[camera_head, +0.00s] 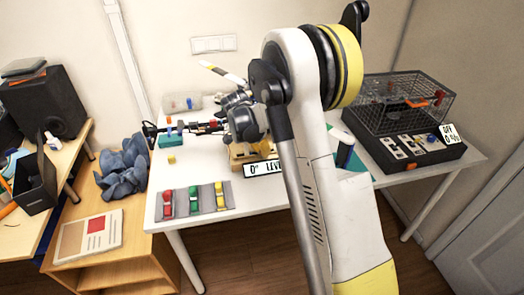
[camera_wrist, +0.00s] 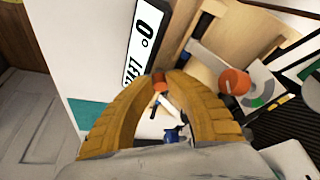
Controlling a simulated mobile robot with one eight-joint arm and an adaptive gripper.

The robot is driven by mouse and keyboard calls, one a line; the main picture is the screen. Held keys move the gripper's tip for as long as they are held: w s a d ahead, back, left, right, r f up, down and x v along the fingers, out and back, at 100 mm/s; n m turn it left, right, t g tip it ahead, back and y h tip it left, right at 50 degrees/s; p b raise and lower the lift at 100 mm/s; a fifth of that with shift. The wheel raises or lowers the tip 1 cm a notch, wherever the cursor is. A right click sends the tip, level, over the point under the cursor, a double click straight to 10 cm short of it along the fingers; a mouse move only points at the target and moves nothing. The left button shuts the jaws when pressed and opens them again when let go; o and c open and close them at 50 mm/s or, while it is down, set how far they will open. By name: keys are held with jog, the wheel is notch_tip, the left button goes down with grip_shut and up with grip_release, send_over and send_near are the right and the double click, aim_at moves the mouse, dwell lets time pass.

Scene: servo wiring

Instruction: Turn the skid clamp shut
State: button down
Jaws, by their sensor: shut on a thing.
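In the wrist view, my gripper (camera_wrist: 160,76) has two yellow-brown fingers whose tips come together. A small orange-red piece (camera_wrist: 160,86) shows between them, and I cannot tell its full shape. Beside the right finger is an orange knob (camera_wrist: 235,81) with a pale lever-like part, over a light wooden fixture (camera_wrist: 255,35). Which of these parts is the skid clamp, I cannot tell. In the head view, the wooden fixture (camera_head: 240,156) is partly hidden by my arm, and my fingers cannot be made out.
A sign starting with "0°" (camera_head: 264,169) stands before the fixture; it is close by the left finger in the wrist view (camera_wrist: 146,38). Red, green and yellow pieces lie on a grey tray (camera_head: 233,205). A wire cage on a dark box (camera_head: 400,155) stands at right.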

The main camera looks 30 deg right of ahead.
jog(key=c, duration=1.3)
grip_release()
jog(key=shift+c, duration=0.2)
jog(key=shift+r, duration=0.1)
jog(key=v, duration=1.1)
jog(key=shift+a+r, duration=0.2)
jog(key=shift+r, duration=0.15)
jog(key=shift+s+f, duration=0.1)
jog(key=shift+s, duration=0.05)
